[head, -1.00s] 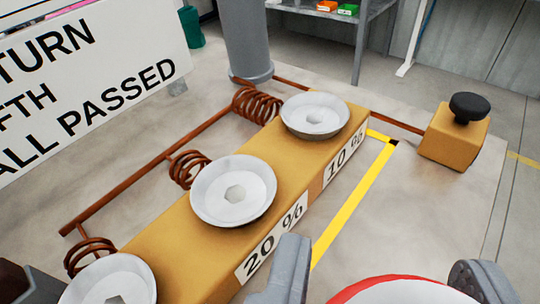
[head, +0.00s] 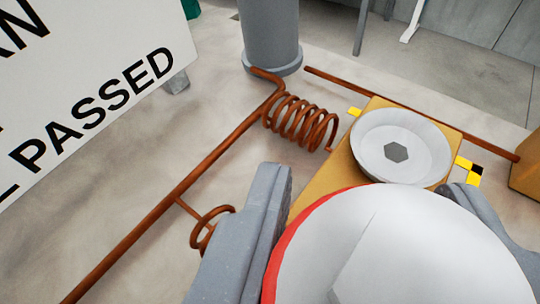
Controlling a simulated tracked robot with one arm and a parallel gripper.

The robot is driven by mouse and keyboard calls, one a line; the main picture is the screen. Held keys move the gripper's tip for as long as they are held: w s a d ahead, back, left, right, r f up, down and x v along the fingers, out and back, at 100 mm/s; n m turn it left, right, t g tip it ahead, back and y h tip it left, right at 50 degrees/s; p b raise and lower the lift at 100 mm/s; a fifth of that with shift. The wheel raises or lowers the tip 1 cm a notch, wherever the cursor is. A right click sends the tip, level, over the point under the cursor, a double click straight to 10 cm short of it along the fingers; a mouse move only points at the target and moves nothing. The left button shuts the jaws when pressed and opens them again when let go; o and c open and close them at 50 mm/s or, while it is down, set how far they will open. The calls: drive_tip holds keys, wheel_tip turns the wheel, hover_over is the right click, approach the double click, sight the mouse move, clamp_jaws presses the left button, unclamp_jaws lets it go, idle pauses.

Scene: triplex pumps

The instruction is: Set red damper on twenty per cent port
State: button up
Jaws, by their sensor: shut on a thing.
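The red damper (head: 410,245) is a white dome with a red rim, large in the lower right of the head view. My gripper (head: 370,182) is shut on it, one grey finger on each side. The damper is over the tan block (head: 327,182) and covers most of it. The twenty per cent port and its label are hidden behind the damper; I cannot tell whether the damper touches the port. The ten per cent port, a white dish (head: 402,143) with a grey hexagonal recess, shows empty just beyond the damper.
A copper coil (head: 300,122) and a smaller coil (head: 210,228) stand left of the block, joined to a long copper pipe (head: 165,205). A grey column (head: 271,35) stands behind. A white lettered sign (head: 100,80) fills the upper left. Another tan block (head: 527,165) is at the right edge.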

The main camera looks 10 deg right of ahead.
drive_tip(key=shift+w+a, duration=0.2)
drive_tip(key=shift+w, duration=0.75)
wheel_tip(320, 180, down, 4)
drive_tip(key=shift+r+b, duration=0.15)
drive_tip(key=shift+b, duration=0.9)
drive_tip(key=o, duration=1.2)
drive_tip(key=p+v, duration=0.3)
drive_tip(key=v, duration=0.9)
